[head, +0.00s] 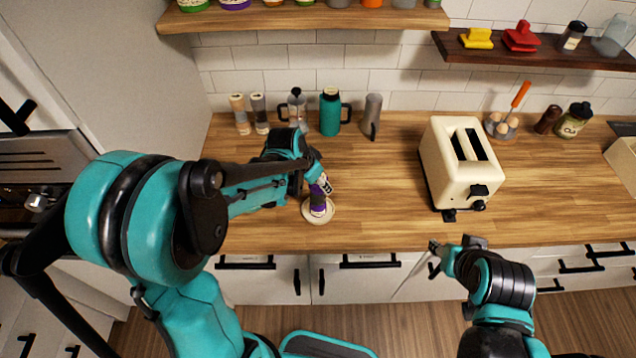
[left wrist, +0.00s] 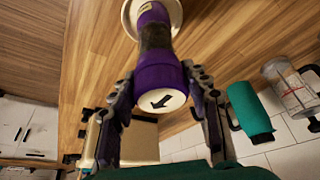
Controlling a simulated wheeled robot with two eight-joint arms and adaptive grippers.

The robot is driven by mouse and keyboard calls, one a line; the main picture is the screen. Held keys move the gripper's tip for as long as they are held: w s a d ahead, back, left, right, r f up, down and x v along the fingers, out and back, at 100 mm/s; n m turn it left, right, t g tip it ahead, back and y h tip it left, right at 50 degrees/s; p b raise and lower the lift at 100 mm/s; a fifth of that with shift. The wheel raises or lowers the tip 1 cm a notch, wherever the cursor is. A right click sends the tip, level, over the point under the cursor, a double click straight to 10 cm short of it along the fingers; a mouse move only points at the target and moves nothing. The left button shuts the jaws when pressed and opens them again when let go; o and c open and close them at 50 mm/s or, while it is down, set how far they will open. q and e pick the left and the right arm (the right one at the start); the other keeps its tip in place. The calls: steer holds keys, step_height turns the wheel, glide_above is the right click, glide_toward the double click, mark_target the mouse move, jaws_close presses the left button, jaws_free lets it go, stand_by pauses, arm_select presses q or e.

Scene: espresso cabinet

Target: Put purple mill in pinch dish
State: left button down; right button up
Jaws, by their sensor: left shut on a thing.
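The purple mill (head: 317,203) stands about upright over the small pale pinch dish (head: 331,215) on the wooden counter. My left gripper (head: 323,186) is shut on the mill's upper part. In the left wrist view the mill (left wrist: 158,80) sits between the two fingers of my left gripper (left wrist: 160,98), its pale top with a black arrow facing the camera. Its lower end is over the dish (left wrist: 128,18) there; I cannot tell whether it touches it. My right gripper (head: 440,258) is in front of the counter edge, away from the mill, and its fingers are too small to read.
A cream toaster (head: 450,165) stands to the right. The counter between the dish and the toaster is clear.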

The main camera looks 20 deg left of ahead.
arm_select(q)
steer(key=shift+s, duration=0.1)
steer(key=shift+f, duration=0.15)
steer(key=c, duration=0.7)
jaws_free()
steer(key=shift+c, duration=0.2)
steer(key=shift+r, duration=0.3)
steer(key=p+v, duration=0.3)
steer(key=v, duration=0.8)
steer(key=s+r+n+t+y, duration=0.2)
steer(key=s+n, duration=0.3)
steer(key=s, duration=0.8)
steer(key=shift+a+r+n+t, duration=0.3)
steer(key=shift+r+n+t, duration=0.1)
steer(key=shift+t, duration=0.2)
